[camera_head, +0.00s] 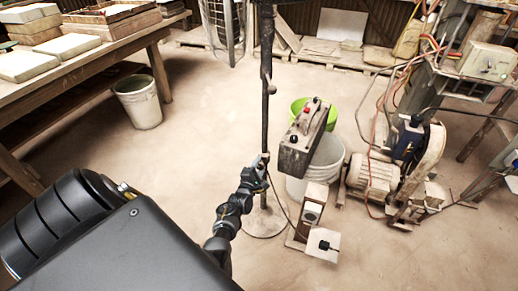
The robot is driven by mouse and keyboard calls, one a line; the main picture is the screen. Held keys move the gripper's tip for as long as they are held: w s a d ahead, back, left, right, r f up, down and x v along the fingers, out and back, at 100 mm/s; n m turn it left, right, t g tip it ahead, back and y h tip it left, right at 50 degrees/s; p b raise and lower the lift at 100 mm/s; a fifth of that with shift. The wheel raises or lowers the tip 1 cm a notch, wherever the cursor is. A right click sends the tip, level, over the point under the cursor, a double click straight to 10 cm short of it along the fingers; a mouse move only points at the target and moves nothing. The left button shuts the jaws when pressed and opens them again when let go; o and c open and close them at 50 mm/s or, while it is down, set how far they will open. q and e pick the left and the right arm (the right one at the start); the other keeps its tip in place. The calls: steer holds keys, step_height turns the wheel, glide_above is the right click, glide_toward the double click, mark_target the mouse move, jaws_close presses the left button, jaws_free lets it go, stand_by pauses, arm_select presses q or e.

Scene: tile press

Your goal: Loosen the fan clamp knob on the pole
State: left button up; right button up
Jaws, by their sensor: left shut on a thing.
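The dark upright pole (264,115) stands at the middle of the head view, on a round base (265,222). A caged fan (224,22) is beside its top. A small clamp piece (270,88) sticks out from the pole higher up. My left gripper (262,162) reaches the lower part of the pole from below. It is shut on a small part there, which looks like the fan clamp knob; the fingers hide most of it. My right gripper is not in view.
A grey control box (305,138) with buttons stands right of the pole, by a white bucket (325,165) and a green tub (326,112). A motor (375,178) and cables are further right. A wooden bench (100,50) and a bucket (138,103) are at left.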

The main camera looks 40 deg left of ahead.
arm_select(q)
steer(key=o, duration=1)
steer(key=shift+s, duration=0.1)
steer(key=p+v, duration=0.2)
steer(key=v, duration=0.8)
steer(key=shift+s+d, duration=0.2)
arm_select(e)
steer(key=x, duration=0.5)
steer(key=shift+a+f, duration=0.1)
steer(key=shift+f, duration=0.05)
